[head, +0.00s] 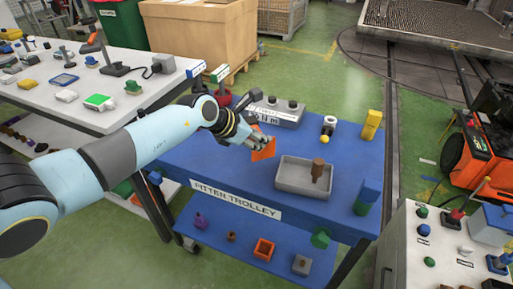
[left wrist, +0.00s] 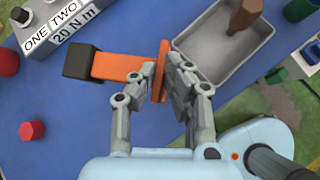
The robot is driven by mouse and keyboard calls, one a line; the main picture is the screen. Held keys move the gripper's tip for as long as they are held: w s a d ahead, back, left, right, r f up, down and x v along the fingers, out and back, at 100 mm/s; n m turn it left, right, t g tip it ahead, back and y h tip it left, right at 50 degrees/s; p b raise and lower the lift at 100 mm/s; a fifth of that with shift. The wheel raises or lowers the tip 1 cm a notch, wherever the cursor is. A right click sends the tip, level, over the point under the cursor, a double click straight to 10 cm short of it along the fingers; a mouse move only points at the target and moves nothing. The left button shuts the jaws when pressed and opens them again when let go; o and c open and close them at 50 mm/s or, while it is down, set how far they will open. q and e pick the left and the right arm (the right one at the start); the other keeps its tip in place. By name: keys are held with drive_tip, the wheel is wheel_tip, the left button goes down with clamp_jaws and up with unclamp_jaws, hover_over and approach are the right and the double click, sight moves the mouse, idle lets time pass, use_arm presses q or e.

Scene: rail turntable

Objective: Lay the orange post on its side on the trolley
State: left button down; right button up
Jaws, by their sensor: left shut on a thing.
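The orange post (left wrist: 120,66) is in my left gripper (left wrist: 158,82). In the left wrist view its orange stem points left to a dark block at its end, and a flat orange plate stands between the fingers. In the head view an orange part of the post (head: 263,150) shows below my left gripper (head: 258,138), which is over the blue trolley top (head: 215,160), left of the grey tray. The fingers are shut on the post. Whether the post touches the trolley is hard to tell. My right gripper is not in view.
On the trolley, a grey tray (head: 290,183) holds a brown object (head: 318,168). A grey box with knobs (head: 275,110), a yellow block (head: 371,124) and a blue-and-green block (head: 367,197) stand around it. A red knob (left wrist: 31,130) shows in the left wrist view. The trolley's front left is clear.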

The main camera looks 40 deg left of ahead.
sight(257, 159)
use_arm(q)
drive_tip(key=shift+a+f, duration=0.35)
drive_tip(key=shift+f, duration=1.75)
drive_tip(key=c, duration=1.8)
unclamp_jaws()
drive_tip(key=shift+f, duration=0.2)
drive_tip(key=o, duration=0.4)
drive_tip(key=shift+r, duration=0.1)
